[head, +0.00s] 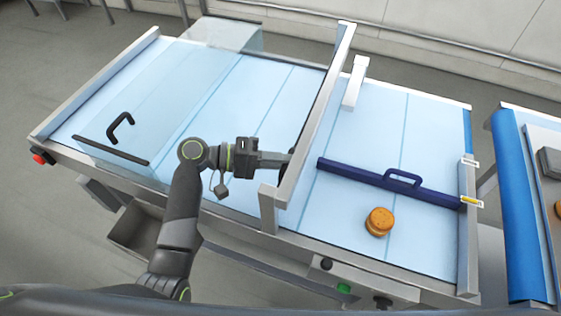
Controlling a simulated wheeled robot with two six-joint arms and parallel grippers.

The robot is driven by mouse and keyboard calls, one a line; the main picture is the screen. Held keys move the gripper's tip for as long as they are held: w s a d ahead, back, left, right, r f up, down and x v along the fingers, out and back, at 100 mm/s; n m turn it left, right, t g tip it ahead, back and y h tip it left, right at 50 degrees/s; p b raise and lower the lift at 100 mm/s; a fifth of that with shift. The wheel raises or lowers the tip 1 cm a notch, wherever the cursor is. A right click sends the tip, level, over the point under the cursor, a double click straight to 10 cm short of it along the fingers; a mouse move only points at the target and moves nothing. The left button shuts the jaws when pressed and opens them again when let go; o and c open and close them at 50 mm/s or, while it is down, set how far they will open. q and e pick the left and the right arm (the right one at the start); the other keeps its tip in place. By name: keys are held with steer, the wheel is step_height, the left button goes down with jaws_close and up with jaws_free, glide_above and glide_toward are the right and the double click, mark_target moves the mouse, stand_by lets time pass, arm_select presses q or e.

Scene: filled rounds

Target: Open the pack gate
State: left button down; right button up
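The pack gate looks to be the dark blue bar (350,176) with a loop handle (403,177) on top. It lies across the right part of the light blue belt, its right end at the side rail by a small yellow-and-white piece (471,201). My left gripper (288,163) is over the belt, left of the bar and apart from it, beside the grey upright frame. Its fingertips are small and partly hidden at the frame, so I cannot tell whether they are open. My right gripper is not in view.
An orange-brown round stack (379,222) sits on the belt in front of the bar. The grey frame (318,115) crosses the belt between my gripper and the bar. A clear cover with a black handle (120,128) is at left. A blue-edged table (518,215) stands at right.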

arm_select(q)
steer(key=shift+r, duration=0.1)
steer(key=c, duration=1.5)
jaws_free()
steer(key=shift+o, duration=0.5)
steer(key=shift+w, duration=0.1)
steer(key=shift+r, duration=0.1)
